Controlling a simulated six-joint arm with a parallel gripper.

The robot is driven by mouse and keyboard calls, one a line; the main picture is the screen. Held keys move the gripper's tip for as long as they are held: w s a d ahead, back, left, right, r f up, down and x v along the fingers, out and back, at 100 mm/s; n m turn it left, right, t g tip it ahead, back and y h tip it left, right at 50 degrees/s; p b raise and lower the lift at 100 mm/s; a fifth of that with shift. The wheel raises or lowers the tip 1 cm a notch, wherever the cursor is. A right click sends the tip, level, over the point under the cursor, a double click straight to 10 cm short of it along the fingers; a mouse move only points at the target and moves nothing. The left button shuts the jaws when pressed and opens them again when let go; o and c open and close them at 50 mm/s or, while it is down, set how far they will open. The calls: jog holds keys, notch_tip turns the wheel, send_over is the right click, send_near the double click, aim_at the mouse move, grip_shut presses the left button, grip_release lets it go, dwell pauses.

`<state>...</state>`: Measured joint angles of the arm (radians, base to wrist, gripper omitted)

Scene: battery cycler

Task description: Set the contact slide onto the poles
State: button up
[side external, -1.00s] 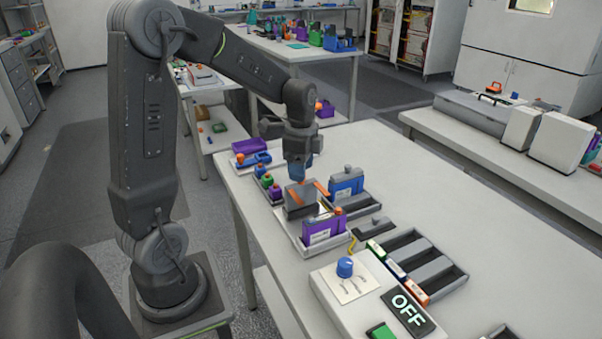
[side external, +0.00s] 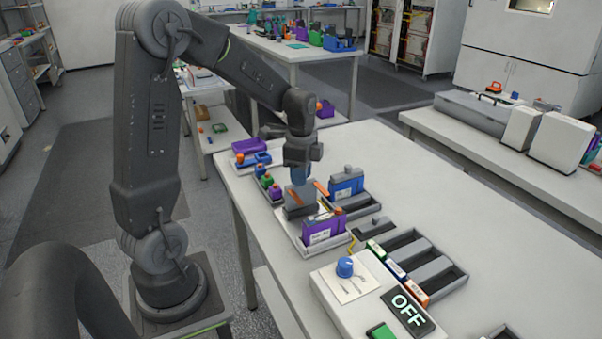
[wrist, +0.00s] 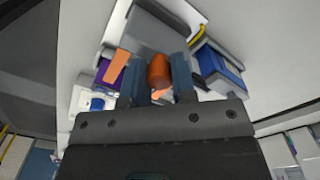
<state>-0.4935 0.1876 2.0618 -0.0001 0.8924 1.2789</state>
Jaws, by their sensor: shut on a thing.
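My gripper (side external: 299,176) points down over the dark grey block (side external: 301,203) in the white tray. It is shut on an orange knob, seen between the fingers in the wrist view (wrist: 159,71). I take this knob as part of the contact slide, whose orange strips (side external: 321,188) stick out beside the block; one shows left of the fingers in the wrist view (wrist: 117,67). The slide's underside and any poles beneath are hidden, so I cannot tell whether they touch. A purple cell (side external: 322,230) stands in front; a blue cell (side external: 346,187) stands at the right.
A control box with a blue dial (side external: 344,267) and an OFF display (side external: 408,312) stands in front. A dark slotted rack (side external: 425,263) and a grey knobbed piece with a yellow cable (side external: 374,229) lie right of the tray. The bench's far right is clear.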

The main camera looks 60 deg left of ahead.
aim_at(312, 184)
grip_shut()
jog(key=shift+d, duration=2.75)
jog(key=o, duration=0.9)
grip_release()
jog(key=shift+r, duration=0.15)
notch_tip(312, 184, up, 14)
jog(key=shift+f, duration=0.2)
